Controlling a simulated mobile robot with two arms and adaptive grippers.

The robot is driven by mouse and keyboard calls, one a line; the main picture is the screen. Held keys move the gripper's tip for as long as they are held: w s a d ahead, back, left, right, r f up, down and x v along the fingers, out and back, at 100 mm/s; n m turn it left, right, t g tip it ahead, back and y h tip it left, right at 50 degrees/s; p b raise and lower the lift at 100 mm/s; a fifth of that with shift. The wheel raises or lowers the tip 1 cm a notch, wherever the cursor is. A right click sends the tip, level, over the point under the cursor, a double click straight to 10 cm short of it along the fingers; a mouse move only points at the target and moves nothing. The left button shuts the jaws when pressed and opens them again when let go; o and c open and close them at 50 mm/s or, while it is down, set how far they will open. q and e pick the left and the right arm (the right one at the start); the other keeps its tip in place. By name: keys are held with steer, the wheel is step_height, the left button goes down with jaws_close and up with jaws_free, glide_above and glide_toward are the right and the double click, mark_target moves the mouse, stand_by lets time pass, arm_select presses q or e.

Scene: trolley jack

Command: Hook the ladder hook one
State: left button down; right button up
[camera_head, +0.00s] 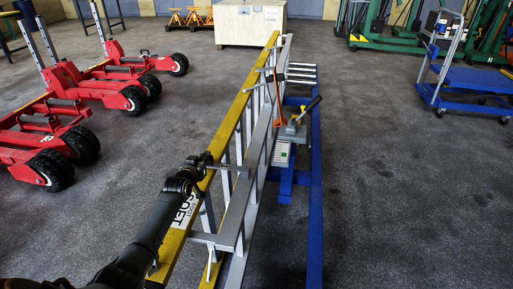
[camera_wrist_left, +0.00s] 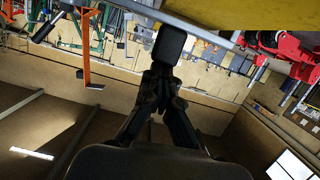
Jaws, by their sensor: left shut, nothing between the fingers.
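A long ladder with a yellow rail (camera_head: 231,124) and grey rails (camera_head: 258,140) runs from the lower middle to the back. An orange hook-like piece (camera_head: 276,97) stands at its right side; it also shows as an orange strip in the left wrist view (camera_wrist_left: 86,45). I cannot tell for certain that this is ladder hook one. My left gripper (camera_head: 207,157) is at the yellow rail's near part, shut and empty. In the left wrist view its fingertips (camera_wrist_left: 169,42) meet just below a grey bar and yellow surface; contact is unclear. My right gripper is out of view.
A blue frame (camera_head: 315,190) lies right of the ladder, with a grey device (camera_head: 293,131) on it. Red wheeled jacks (camera_head: 98,90) stand left. A wooden crate (camera_head: 249,23) is behind, a blue trolley (camera_head: 470,80) at right. Floor at right front is clear.

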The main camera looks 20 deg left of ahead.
arm_select(q)
steer(key=shift+s+f, duration=0.1)
steer(key=shift+f, duration=0.2)
steer(key=shift+s+d, duration=0.15)
steer(key=shift+s, duration=0.25)
steer(key=v, duration=1.1)
steer(key=shift+r, duration=0.4)
